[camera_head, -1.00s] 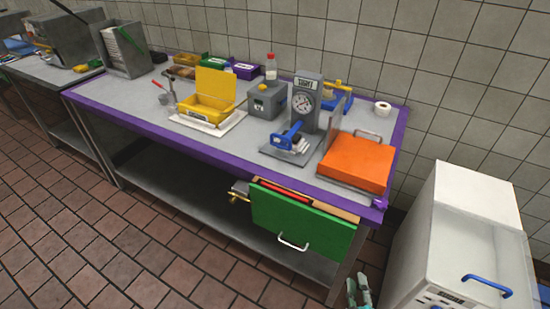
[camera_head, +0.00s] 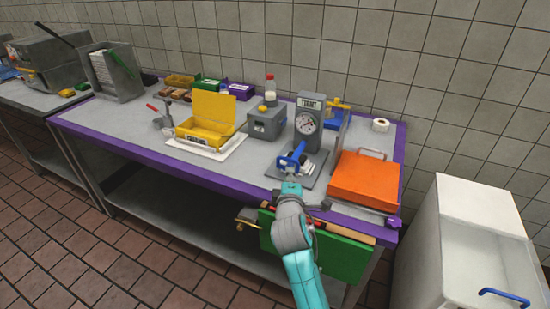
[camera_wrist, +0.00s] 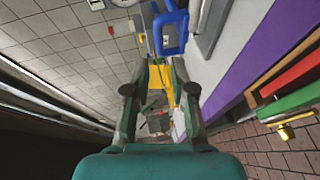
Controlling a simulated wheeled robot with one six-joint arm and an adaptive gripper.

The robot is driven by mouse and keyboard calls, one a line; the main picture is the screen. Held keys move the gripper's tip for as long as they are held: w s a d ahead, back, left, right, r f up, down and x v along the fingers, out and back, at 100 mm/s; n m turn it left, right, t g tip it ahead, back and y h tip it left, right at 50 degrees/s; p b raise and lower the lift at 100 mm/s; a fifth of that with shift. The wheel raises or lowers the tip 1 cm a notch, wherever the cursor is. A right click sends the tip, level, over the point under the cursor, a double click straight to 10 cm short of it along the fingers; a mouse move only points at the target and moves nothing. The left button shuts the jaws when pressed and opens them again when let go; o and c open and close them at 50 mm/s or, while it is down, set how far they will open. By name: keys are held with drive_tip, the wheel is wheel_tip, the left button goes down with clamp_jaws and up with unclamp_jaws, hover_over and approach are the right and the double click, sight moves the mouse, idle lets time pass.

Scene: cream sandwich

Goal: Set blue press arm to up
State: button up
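The blue press arm (camera_head: 291,161) is on the press with the grey base plate (camera_head: 309,178), in front of the grey dial gauge (camera_head: 308,124). It leans up at a slant over the plate in the head view. In the wrist view its blue loop handle (camera_wrist: 171,32) is at the top, just beyond and above my fingertips. My gripper (camera_wrist: 160,88) is open, with nothing between its fingers. In the head view my teal and grey arm comes up from below and ends near the counter's front edge, just below the press. My fingers are hard to make out there.
An orange box (camera_head: 365,180) stands right of the press. A grey box (camera_head: 267,122) and a yellow open press (camera_head: 207,118) stand to the left. A green drawer front (camera_head: 345,258) sits under the purple counter edge (camera_head: 150,152). A white appliance (camera_head: 468,240) stands at the right.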

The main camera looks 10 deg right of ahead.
sight(288, 161)
drive_tip(key=x, duration=1)
drive_tip(key=shift+w, duration=0.4)
drive_tip(key=shift+c, duration=0.2)
clamp_jaws()
